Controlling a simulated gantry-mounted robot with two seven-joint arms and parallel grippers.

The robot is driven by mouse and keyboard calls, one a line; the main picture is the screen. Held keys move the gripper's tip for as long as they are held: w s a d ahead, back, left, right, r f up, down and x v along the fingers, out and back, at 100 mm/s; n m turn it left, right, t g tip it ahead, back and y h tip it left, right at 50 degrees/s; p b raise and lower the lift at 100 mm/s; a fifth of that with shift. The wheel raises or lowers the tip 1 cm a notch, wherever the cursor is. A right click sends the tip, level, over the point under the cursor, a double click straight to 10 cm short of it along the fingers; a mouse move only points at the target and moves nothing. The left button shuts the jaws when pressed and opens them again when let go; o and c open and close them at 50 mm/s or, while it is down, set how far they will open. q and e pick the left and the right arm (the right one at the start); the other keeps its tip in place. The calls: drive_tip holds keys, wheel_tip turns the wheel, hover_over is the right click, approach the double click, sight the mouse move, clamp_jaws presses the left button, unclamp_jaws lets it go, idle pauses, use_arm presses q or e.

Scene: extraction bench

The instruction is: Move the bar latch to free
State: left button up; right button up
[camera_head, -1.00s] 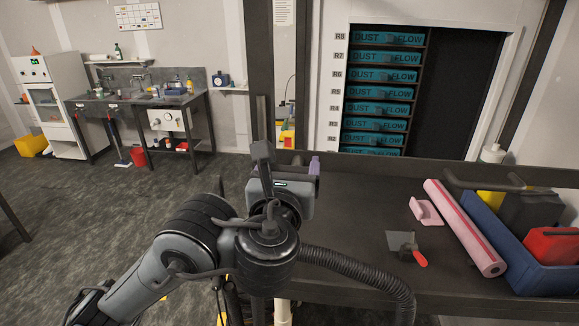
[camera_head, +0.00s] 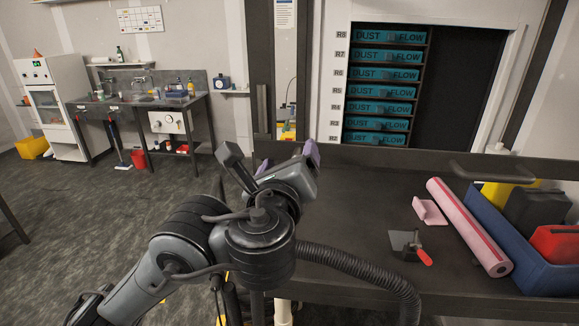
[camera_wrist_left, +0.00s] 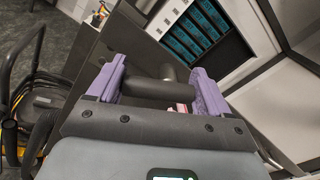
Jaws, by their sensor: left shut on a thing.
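A short dark stub (camera_wrist_left: 168,73) sits just beyond the bar. In the head view the latch is hidden behind my wrist, so its position there cannot be told. My right gripper is not in view.
The dark bench (camera_head: 350,215) carries a pink roll (camera_head: 468,227), a pink float (camera_head: 430,211), a red-handled scraper (camera_head: 410,243) and a blue crate (camera_head: 495,222). A rack of teal filters (camera_head: 380,92) stands behind. The bench's middle is clear.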

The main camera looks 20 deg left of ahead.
use_arm(q)
drive_tip(key=n+b, duration=0.2)
drive_tip(key=n, duration=0.1)
drive_tip(key=f+n+b, duration=0.1)
drive_tip(key=n+b, duration=0.1)
drive_tip(key=n, duration=0.1)
drive_tip(key=shift+n, duration=0.3)
drive_tip(key=shift+d+f+n+b, duration=0.1)
drive_tip(key=shift+n+b, duration=0.3)
drive_tip(key=shift+n, duration=0.2)
drive_tip(key=shift+d+f+n+b, duration=0.1)
drive_tip(key=shift+n+b, duration=0.3)
drive_tip(key=shift+n, duration=0.2)
drive_tip(key=shift+w+n+b, duration=0.1)
drive_tip(key=shift+n+b, duration=0.75)
drive_tip(key=shift+n, duration=0.65)
drive_tip(key=o, duration=1)
drive_tip(key=shift+c, duration=0.2)
drive_tip(key=shift+d+r, duration=0.1)
